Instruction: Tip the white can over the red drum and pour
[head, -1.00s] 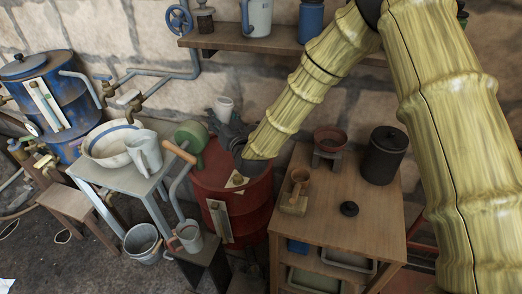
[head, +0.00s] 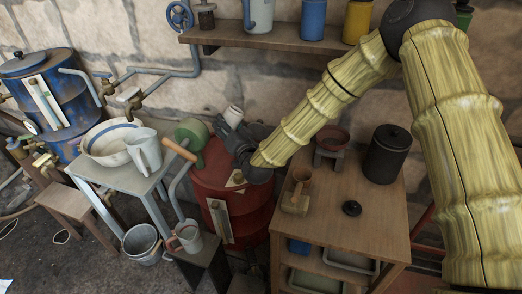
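The white can (head: 234,117) is small and pale and sits at the fingers of my dark gripper (head: 226,131). The gripper appears shut on it. The can leans, its upper end toward the upper left. My gripper and wrist are above the back right part of the red drum (head: 240,221) and hide part of its top. The drum stands in the middle, with a pale gauge plate on its front and a crank with a wooden handle at its left. No pouring stream shows.
A wooden table (head: 331,228) on the right holds a black canister (head: 387,153), small pots and a black lid. A metal table (head: 120,176) on the left holds a basin and a pale jug (head: 144,151). A wall shelf (head: 283,46) runs behind.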

